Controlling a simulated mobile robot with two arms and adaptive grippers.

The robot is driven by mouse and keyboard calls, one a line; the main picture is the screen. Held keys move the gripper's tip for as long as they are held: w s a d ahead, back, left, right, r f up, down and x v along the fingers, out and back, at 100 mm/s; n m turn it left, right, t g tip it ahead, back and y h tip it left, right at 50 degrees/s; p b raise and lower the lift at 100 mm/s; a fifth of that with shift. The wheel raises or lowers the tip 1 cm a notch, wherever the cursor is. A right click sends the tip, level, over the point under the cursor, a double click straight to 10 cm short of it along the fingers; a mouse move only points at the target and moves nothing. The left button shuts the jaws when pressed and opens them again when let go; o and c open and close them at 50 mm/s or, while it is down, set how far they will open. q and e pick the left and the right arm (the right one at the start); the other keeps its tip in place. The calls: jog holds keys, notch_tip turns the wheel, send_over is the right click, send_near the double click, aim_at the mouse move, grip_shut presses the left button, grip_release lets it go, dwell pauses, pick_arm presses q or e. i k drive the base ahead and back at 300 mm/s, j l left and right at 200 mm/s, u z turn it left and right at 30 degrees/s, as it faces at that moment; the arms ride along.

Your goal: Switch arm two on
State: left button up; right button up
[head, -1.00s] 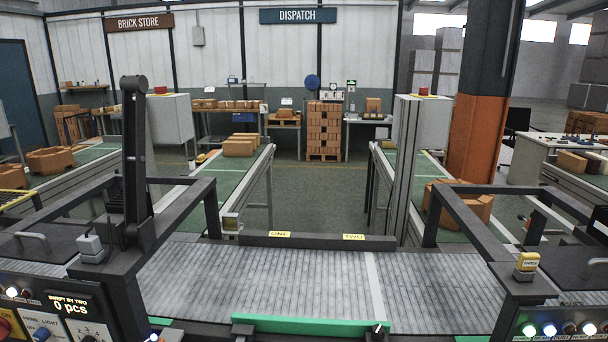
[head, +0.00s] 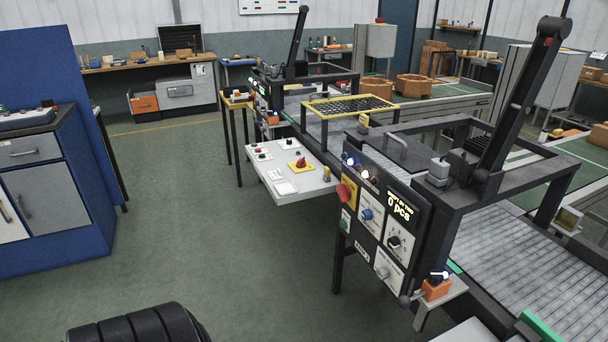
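A dark control panel (head: 372,225) stands at the centre right in the head view, facing left. Its lit display (head: 400,205) reads 0 pcs, with a line that seems to say swept by two. The panel carries a red and yellow rotary switch (head: 346,191), a blue knob (head: 366,214), a black selector knob (head: 394,242) and a grey knob (head: 382,272). Small lamps (head: 357,167) glow along its top. A black sweeper arm (head: 520,95) stands raised and tilted on the frame behind it. Neither of my grippers is in view.
A grey console table (head: 290,178) with buttons stands left of the panel. An orange box (head: 437,289) sits on a small shelf at the panel's lower right. The slatted conveyor (head: 540,250) runs behind. A blue cabinet (head: 40,170) is at left; green floor (head: 230,240) between is clear.

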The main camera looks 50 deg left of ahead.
aim_at(344, 193)
jog(key=u, duration=1.4)
jog(key=z, duration=0.3)
jog(key=i+j+z, duration=0.15)
jog(key=z, duration=0.25)
jog(key=i+j+z, duration=0.1)
jog(key=j+z, duration=0.5)
jog(key=z, duration=0.2)
jog(key=i+j+z, duration=0.1)
jog(key=j+z, duration=0.3)
jog(key=l, duration=0.1)
